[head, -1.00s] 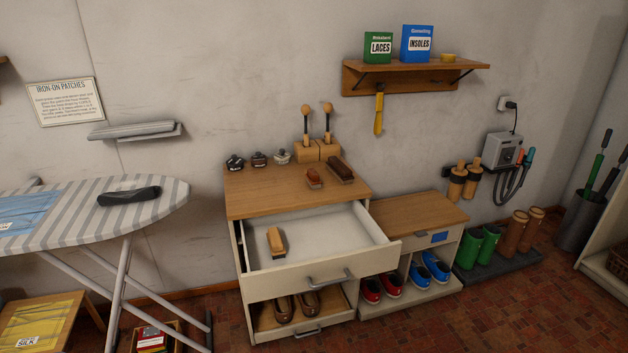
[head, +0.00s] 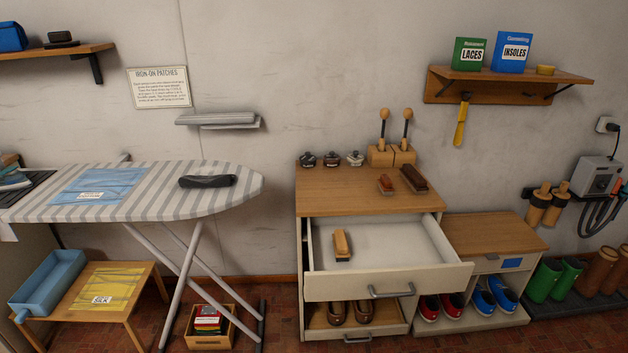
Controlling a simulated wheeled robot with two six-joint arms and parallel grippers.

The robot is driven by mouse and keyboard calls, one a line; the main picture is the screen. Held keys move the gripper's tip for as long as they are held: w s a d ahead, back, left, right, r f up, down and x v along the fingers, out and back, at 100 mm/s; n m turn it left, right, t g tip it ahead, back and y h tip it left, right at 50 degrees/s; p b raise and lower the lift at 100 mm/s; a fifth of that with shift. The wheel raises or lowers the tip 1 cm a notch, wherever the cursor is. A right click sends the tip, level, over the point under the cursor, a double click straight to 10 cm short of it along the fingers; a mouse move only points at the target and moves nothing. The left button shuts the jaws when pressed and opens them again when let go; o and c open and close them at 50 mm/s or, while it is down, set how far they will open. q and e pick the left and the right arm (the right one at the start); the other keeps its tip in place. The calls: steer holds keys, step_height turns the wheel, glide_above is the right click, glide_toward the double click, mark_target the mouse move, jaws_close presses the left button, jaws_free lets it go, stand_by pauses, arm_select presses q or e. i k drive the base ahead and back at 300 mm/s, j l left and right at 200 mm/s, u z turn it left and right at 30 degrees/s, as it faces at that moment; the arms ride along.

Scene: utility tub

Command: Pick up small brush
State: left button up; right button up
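Several brushes show in the head view. A small reddish-brown brush (head: 385,183) lies on top of the wooden cabinet (head: 330,200), and a longer dark brown brush (head: 414,178) lies just right of it. A tan brush (head: 342,244) with a dark underside lies in the left part of the open white drawer (head: 440,268). I cannot tell for certain which one the task calls small. Neither gripper is in view.
Two round-knobbed tools in wooden blocks (head: 380,156) and several small dark-lidded jars (head: 332,159) stand at the cabinet's back. A striped ironing board (head: 150,207) is at left. A lower shoe bench (head: 500,237) adjoins at right. The drawer juts forward.

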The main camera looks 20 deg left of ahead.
mark_target(385, 183)
steer(key=i+l+u, duration=0.45)
steer(key=u, duration=0.2)
steer(key=i+l+u, duration=0.15)
steer(key=l+u, duration=0.2)
steer(key=i+l+u, duration=0.1)
steer(key=l+u, duration=0.55)
steer(key=l, duration=0.2)
steer(key=i, duration=0.05)
